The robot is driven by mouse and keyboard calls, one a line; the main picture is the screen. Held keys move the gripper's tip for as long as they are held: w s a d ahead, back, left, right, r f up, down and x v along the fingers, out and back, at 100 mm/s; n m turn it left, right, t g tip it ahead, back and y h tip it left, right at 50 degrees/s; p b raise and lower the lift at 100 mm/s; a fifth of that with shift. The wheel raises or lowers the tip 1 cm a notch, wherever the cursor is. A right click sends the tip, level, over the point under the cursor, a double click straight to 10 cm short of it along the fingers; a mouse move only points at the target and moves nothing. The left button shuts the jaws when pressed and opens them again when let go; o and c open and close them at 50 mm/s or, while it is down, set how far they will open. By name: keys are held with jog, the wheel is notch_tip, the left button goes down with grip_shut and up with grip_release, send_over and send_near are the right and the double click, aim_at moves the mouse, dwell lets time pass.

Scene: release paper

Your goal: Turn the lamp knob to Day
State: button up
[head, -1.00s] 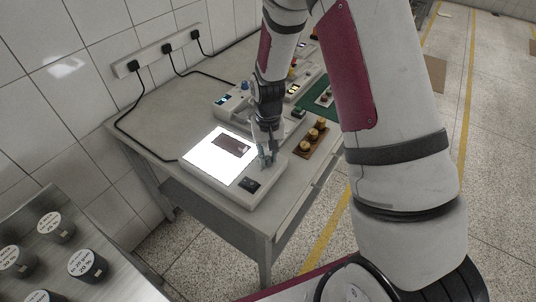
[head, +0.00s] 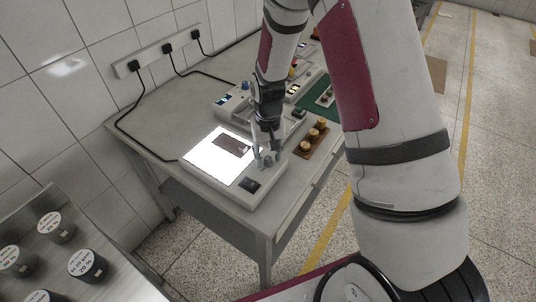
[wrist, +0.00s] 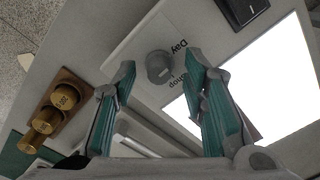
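The grey lamp knob (wrist: 158,66) stands on the pale lamp box (head: 218,187), beside the printed words "Day" (wrist: 179,46) and one that reads like "Shop" (wrist: 190,81). A small mark on the knob is too unclear to tell which word it points to. My gripper (wrist: 160,75) is open, with one teal-padded finger on each side of the knob and a gap to each. In the head view my gripper (head: 268,160) is low over the lamp box, and the fingers partly cover the knob.
A black switch (head: 249,185) sits at the box's front corner. A wooden block with brass weights (head: 313,139) stands close to the right. Other devices and a green mat (head: 313,91) lie behind.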

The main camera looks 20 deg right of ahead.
jog(key=shift+r, duration=0.15)
notch_tip(320, 180, up, 12)
dwell(0.4)
dwell(0.3)
notch_tip(320, 180, up, 8)
jog(key=t, duration=0.1)
send_over(268, 157)
jog(key=s, duration=0.3)
jog(key=s+r+t, duration=0.2)
jog(key=s+r, duration=0.4)
jog(key=r, duration=0.1)
jog(key=s+r+t, duration=0.1)
jog(key=s+r, duration=0.2)
jog(key=s, duration=0.4)
jog(key=s+r+n+t, duration=0.1)
jog(key=s+r, duration=0.2)
jog(key=s, duration=0.3)
jog(key=shift+s+r+n+t, duration=0.25)
jog(key=shift+s+n+t, duration=0.05)
jog(key=shift+s, duration=0.1)
